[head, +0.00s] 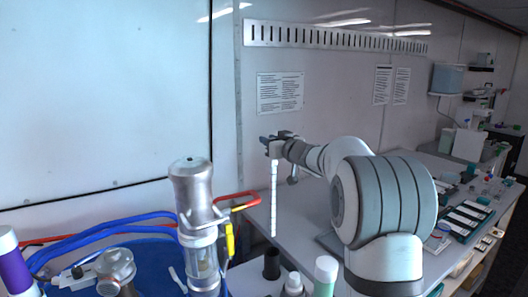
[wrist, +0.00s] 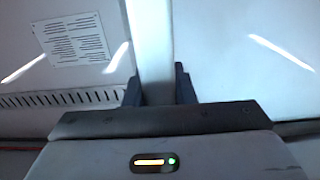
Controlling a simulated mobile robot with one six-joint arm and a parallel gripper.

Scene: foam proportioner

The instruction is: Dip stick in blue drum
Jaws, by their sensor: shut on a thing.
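The white dip stick (head: 273,200) hangs close to upright from my gripper (head: 268,141) in the head view. My gripper is shut on its top end, and the lower end hangs free in the air. In the wrist view the pale stick (wrist: 152,50) shows between the two dark fingers of my gripper (wrist: 158,88). The blue drum (head: 150,264) is at the lower left of the head view, partly cut off by the frame. The stick is to the right of the drum and apart from it. The drum's opening cannot be made out clearly.
A metal and clear cylinder (head: 197,210) stands between drum and stick. Blue hoses (head: 110,226) and a red hose (head: 237,197) run around it. The bench (head: 310,210) behind has clear room.

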